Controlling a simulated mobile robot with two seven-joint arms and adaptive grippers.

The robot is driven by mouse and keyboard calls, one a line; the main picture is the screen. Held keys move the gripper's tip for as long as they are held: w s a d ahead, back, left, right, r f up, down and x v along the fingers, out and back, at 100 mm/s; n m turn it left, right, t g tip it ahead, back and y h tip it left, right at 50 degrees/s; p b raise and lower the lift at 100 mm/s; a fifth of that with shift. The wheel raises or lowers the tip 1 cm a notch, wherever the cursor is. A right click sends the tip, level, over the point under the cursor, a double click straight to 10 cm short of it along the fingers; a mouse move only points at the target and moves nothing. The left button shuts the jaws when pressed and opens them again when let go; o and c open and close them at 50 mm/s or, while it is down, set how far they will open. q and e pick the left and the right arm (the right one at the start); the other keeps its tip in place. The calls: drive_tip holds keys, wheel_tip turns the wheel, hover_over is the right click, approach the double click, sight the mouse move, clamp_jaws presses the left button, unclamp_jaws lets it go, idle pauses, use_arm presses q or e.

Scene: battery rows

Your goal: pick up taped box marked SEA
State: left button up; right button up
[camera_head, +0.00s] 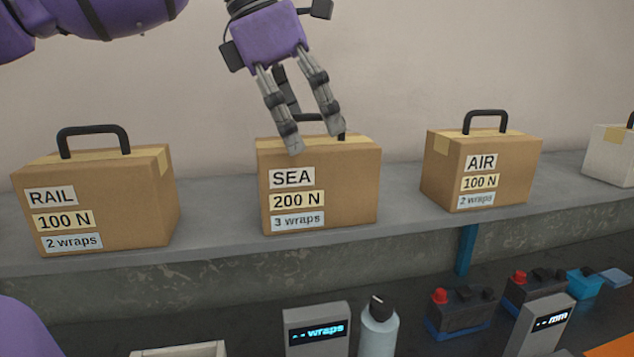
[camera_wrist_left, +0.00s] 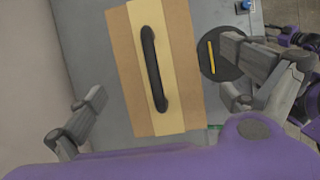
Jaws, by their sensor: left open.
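The box marked SEA (camera_head: 330,190) is brown cardboard, with tan tape along its top and labels reading 200 N and 3 wraps. It stands upright on the grey ledge in the middle of the head view. My left gripper (camera_head: 317,140) is open above its top, fingers pointing down and partly hiding its dark handle. In the left wrist view the taped box top (camera_wrist_left: 178,55) and its black handle (camera_wrist_left: 154,70) lie between the spread fingers (camera_wrist_left: 165,90). The handle is not gripped; whether a fingertip touches the box, I cannot tell. My right gripper is not in view.
A RAIL box (camera_head: 110,205) stands left and an AIR box (camera_head: 490,165) right on the ledge (camera_head: 215,215). A white box (camera_head: 608,155) is far right. In front are a wraps display (camera_head: 316,331), a bottle (camera_head: 378,330) and batteries (camera_head: 460,308). Gaps separate the boxes.

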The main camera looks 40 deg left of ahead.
sight(311, 142)
use_arm(q)
drive_tip(key=x, duration=0.4)
drive_tip(key=shift+s+a+f, duration=0.1)
drive_tip(key=shift+s+a, duration=0.05)
drive_tip(key=shift+a, duration=0.15)
drive_tip(key=shift+w+d+f, duration=0.2)
drive_tip(key=shift+f, duration=0.25)
drive_tip(key=c, duration=2.2)
drive_tip(key=shift+w+r, duration=0.1)
drive_tip(key=shift+r, duration=0.15)
